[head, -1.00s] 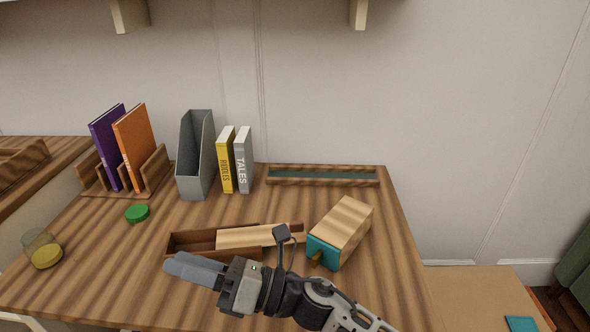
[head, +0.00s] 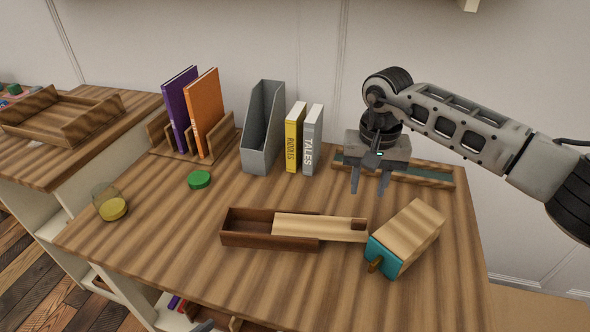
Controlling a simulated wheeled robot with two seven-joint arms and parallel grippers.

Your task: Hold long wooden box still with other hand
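The long wooden box (head: 268,243) lies on the plank desk in the head view. It is dark brown and low, with a light wooden sliding lid (head: 310,228) drawn partly out to the right. The left part of the box is open and looks empty. My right gripper (head: 369,190) points down above the desk, behind and above the lid's right end. Its two fingers are apart with nothing between them. It does not appear to touch the box.
A wooden block with a teal end (head: 405,240) lies close to the lid's right end. Behind stand two books (head: 294,140), a grey file holder (head: 262,128) and a book rack (head: 165,145). A green lid (head: 199,180) and a glass (head: 110,205) are left. The desk's front is clear.

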